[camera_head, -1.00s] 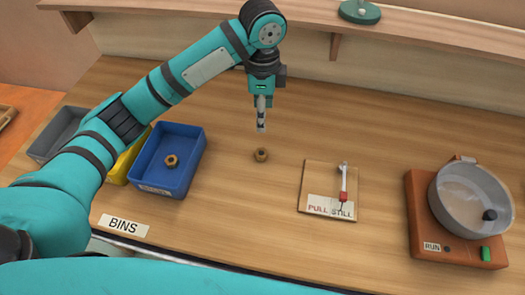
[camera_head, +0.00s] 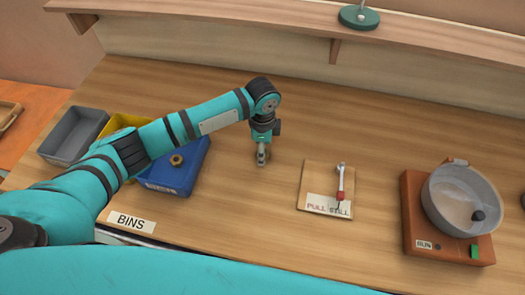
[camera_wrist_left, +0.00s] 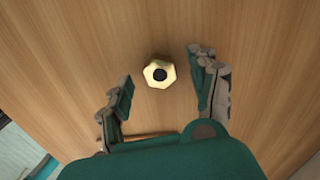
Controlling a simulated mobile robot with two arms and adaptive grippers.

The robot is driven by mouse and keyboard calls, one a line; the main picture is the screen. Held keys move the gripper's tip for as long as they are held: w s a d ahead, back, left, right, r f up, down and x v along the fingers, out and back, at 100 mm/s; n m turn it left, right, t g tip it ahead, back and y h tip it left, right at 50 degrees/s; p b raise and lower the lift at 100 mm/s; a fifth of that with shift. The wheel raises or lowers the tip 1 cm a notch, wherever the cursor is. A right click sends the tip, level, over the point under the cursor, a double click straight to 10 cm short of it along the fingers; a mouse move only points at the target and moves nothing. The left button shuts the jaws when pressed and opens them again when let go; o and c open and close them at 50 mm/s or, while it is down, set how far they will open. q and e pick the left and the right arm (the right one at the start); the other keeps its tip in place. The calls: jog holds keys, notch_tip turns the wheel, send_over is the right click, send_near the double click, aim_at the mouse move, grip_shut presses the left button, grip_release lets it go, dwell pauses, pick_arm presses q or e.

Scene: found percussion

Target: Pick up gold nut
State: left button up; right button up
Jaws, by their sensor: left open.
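A gold hexagonal nut with a dark hole (camera_wrist_left: 160,72) lies on the wooden table in the left wrist view. My left gripper (camera_wrist_left: 161,66) is open, with a finger to each side of the nut and gaps between them; I see no contact. In the head view my left gripper (camera_head: 262,160) points down at the table and largely hides this nut. My right gripper is not in view.
A yellow bin (camera_head: 120,122) and a grey bin (camera_head: 72,135) stand left of the blue one. A board with a wrench-like lever (camera_head: 318,172) lies right of my gripper. A red-based machine with a round bowl (camera_head: 455,240) stands farther right. The table behind my gripper is clear.

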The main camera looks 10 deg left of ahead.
pick_arm(q)
jog(key=shift+f, duration=0.55)
grip_shut()
jog(key=shift+r, duration=0.2)
